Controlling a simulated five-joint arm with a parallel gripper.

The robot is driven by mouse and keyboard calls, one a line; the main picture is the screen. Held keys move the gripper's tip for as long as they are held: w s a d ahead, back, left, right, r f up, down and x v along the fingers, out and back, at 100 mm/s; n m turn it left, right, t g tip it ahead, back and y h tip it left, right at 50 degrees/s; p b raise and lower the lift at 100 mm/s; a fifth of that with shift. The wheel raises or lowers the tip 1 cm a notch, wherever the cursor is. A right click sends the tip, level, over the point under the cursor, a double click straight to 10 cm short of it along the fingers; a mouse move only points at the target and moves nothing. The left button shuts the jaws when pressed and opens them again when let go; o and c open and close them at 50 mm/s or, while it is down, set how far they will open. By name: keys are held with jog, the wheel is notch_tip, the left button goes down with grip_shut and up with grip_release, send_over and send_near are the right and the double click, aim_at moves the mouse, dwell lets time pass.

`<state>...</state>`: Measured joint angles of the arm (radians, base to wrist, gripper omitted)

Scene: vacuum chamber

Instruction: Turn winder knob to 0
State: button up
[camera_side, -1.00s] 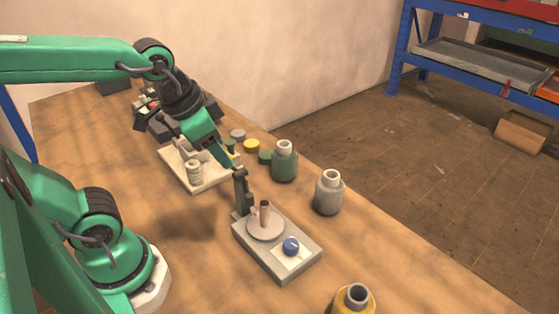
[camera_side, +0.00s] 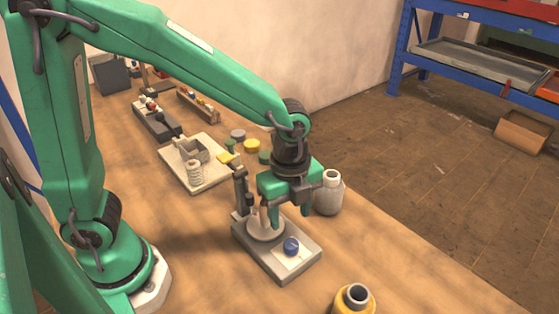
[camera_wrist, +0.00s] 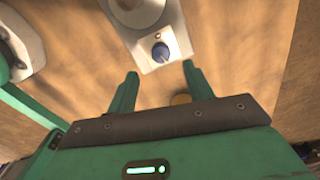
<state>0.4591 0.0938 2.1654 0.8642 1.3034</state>
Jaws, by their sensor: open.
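The winder (camera_side: 256,258) is a grey box with a pale round disc, an upright post and a white plate on top. Its blue knob (camera_side: 291,246) sits on that plate, near the box's front right end. The knob also shows in the wrist view (camera_wrist: 161,52), with a light pointer mark on it; I cannot read any scale. My gripper (camera_side: 290,220) points down above the winder, open and empty. Its fingers hang over the disc side, apart from the knob. In the wrist view the gripper (camera_wrist: 160,70) has its fingertips to either side of and below the knob.
A grey-white bottle (camera_side: 329,192) stands just behind my gripper. A yellow bottle (camera_side: 354,301) stands at the front edge. A cream tray (camera_side: 190,180) with a coil and small box lies to the left.

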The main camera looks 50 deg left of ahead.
aim_at(291, 244)
jog(key=shift+d+f+m, duration=0.4)
jog(key=shift+f, duration=0.1)
jog(key=shift+f, duration=3.8)
jog(key=c, duration=1)
